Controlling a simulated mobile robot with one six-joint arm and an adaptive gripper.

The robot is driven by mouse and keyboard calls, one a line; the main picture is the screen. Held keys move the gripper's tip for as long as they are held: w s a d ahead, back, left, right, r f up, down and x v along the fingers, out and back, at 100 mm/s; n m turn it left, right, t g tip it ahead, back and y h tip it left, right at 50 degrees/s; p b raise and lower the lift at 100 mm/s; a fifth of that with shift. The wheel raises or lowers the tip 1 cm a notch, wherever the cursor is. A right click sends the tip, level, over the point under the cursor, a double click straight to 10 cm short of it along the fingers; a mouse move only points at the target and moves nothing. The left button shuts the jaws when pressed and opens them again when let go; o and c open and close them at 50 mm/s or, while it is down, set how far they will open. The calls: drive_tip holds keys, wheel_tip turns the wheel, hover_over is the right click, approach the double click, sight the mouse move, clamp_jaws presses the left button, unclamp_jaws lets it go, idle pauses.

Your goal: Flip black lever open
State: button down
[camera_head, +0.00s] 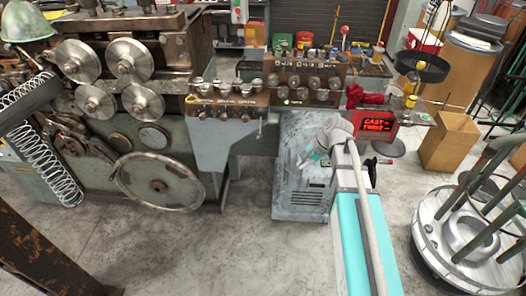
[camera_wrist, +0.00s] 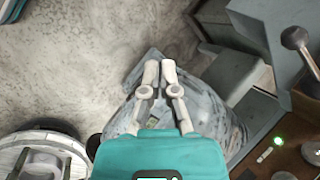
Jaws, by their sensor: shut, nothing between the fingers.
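A lever with a dark round knob (camera_wrist: 295,38) and a metal rod shows at the upper right of the wrist view, beside a brown control panel. In the head view, what looks like the same lever (camera_head: 261,127) hangs small at the right end of the left control panel; its colour is hard to tell there. My gripper (camera_wrist: 160,70) is shut and empty, with its pale fingertips together, apart from the lever and to its left in the wrist view.
The brown panel with knobs and a green light (camera_head: 308,82) stands right of the lever. The coiler (camera_head: 110,100) with its large handwheel (camera_head: 160,181) is at left. A red sign box (camera_head: 372,124) and a round drum (camera_head: 430,225) are at right. The front floor is clear.

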sight(260, 131)
drive_tip(key=w+a+f+m+t+y+b, duration=0.1)
drive_tip(key=w+a+m+y+b, duration=0.3)
drive_tip(key=w+m, duration=0.5)
drive_tip(key=w+y+b, duration=0.2)
drive_tip(key=w+b, duration=0.1)
drive_tip(key=w, duration=0.1)
drive_tip(key=shift+f, duration=0.25)
drive_tip(key=shift+a+f, duration=0.1)
drive_tip(key=shift+a, duration=0.1)
drive_tip(key=b+x, duration=0.5)
drive_tip(key=x, duration=0.5)
drive_tip(key=r+p, duration=0.3)
drive_tip(key=r, duration=0.1)
drive_tip(key=shift+s+a+r+p, duration=0.1)
drive_tip(key=shift+s+a+p, duration=0.25)
drive_tip(key=shift+s+p, duration=0.05)
drive_tip(key=shift+a, duration=0.1)
